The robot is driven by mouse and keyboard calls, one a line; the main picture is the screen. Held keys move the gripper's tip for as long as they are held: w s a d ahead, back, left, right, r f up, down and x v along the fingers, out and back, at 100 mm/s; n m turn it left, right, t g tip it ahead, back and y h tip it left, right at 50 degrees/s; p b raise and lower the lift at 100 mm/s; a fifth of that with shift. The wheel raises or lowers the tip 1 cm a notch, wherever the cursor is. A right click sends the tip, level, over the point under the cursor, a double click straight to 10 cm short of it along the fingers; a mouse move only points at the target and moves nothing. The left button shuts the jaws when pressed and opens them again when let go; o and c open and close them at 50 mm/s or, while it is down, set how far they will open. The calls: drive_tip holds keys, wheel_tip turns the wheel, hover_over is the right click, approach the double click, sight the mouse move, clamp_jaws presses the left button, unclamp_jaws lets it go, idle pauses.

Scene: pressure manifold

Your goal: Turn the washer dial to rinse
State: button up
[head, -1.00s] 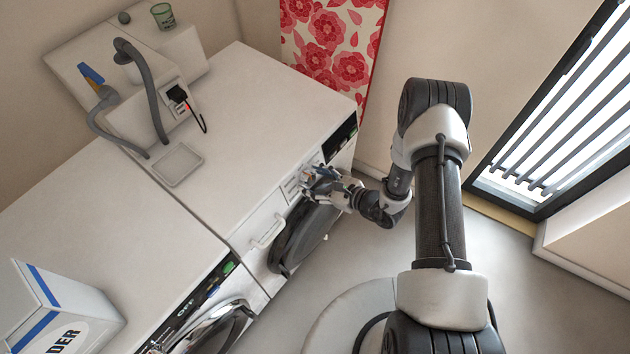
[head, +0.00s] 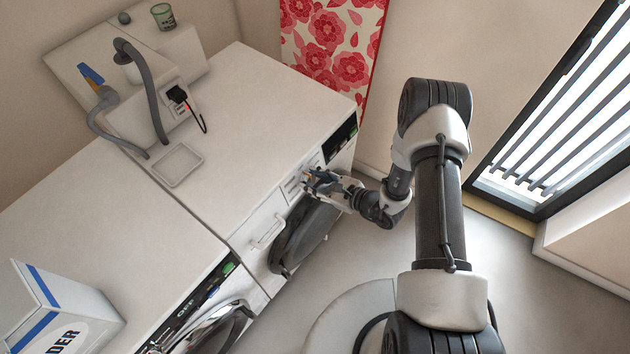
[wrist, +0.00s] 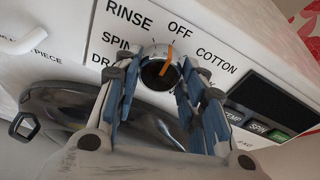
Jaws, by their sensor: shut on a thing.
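The washer (head: 275,165) is the right-hand white machine in the head view. Its dial (wrist: 158,76) is dark with an orange pointer and shows in the wrist view. The pointer leans up and slightly right, toward the OFF label (wrist: 180,29). The RINSE label (wrist: 129,17) is up and left of the dial, and COTTON (wrist: 217,57) is to its right. My gripper (wrist: 168,62) has its blue-padded fingers on either side of the dial and is shut on it. In the head view my gripper (head: 318,182) is at the washer's front panel and hides the dial.
The dark round door (head: 303,238) lies just below the panel. A white handle (head: 267,233) sticks out left of the gripper. A second machine (head: 110,240) with a detergent box (head: 60,310) stands at left.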

drive_tip(key=n+b, duration=0.1)
drive_tip(key=n, duration=0.3)
drive_tip(key=shift+f+t+b, duration=0.1)
drive_tip(key=shift+t+b, duration=0.2)
drive_tip(key=shift+b, duration=0.1)
drive_tip(key=shift+a+n+t+h+b, duration=0.1)
drive_tip(key=shift+n+t+h+b, duration=0.25)
drive_tip(key=shift+n+b, duration=0.95)
drive_tip(key=shift+n+p, duration=0.45)
drive_tip(key=shift+n, duration=0.15)
drive_tip(key=o, duration=1.1)
drive_tip(key=shift+c, duration=0.2)
drive_tip(key=shift+s, duration=0.1)
